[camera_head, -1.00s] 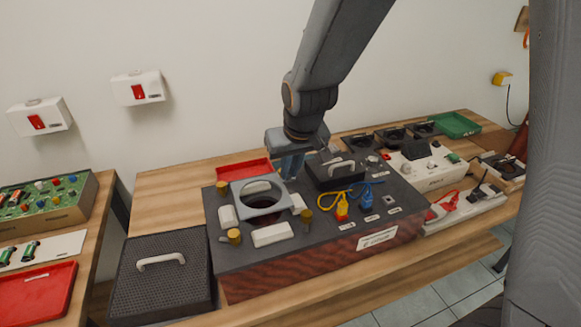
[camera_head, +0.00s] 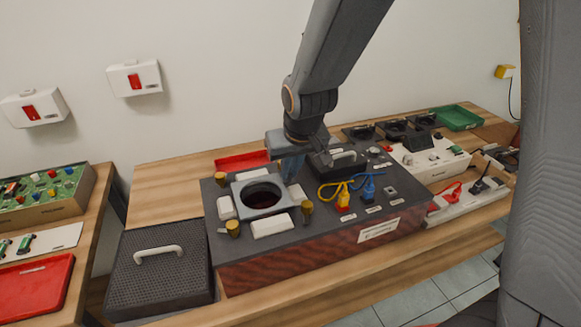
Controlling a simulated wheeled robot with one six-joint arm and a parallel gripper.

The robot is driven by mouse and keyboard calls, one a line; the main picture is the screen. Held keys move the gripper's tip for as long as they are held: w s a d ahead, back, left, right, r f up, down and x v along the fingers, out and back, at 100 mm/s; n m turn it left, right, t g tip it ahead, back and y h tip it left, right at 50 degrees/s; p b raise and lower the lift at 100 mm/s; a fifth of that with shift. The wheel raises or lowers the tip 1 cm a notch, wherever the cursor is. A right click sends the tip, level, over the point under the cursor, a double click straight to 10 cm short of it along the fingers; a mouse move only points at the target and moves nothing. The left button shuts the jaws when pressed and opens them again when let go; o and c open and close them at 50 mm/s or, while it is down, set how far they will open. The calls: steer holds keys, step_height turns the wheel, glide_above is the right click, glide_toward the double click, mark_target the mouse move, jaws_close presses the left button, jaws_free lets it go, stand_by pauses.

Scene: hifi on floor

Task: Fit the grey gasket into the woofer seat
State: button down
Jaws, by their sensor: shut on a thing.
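The grey gasket (camera_head: 240,190) is a square frame with a large round hole. It lies flat at the woofer seat (camera_head: 262,194) on top of the dark speaker box (camera_head: 305,240), between white blocks. The dark round opening shows through its hole. My gripper (camera_head: 291,172) points down at the gasket's back right corner, with its bluish fingers shut on the gasket. The fingertips are partly hidden, and I cannot tell whether the gasket is fully down in the seat.
Brass knobs (camera_head: 233,228) and white blocks (camera_head: 272,226) surround the seat. Yellow and blue plugs with cables (camera_head: 343,200) and a black handled block (camera_head: 338,160) stand to the right. A black grille with a handle (camera_head: 160,268) is at left. A red tray (camera_head: 242,160) lies behind.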

steer(key=shift+f+b, duration=0.45)
steer(key=shift+f, duration=0.45)
steer(key=c, duration=1.7)
jaws_free()
steer(key=shift+c, duration=0.2)
steer(key=shift+r, duration=0.1)
steer(key=shift+b+v, duration=0.4)
steer(key=shift+v, duration=3.45)
step_height(320, 180, up, 8)
steer(key=p, duration=0.7)
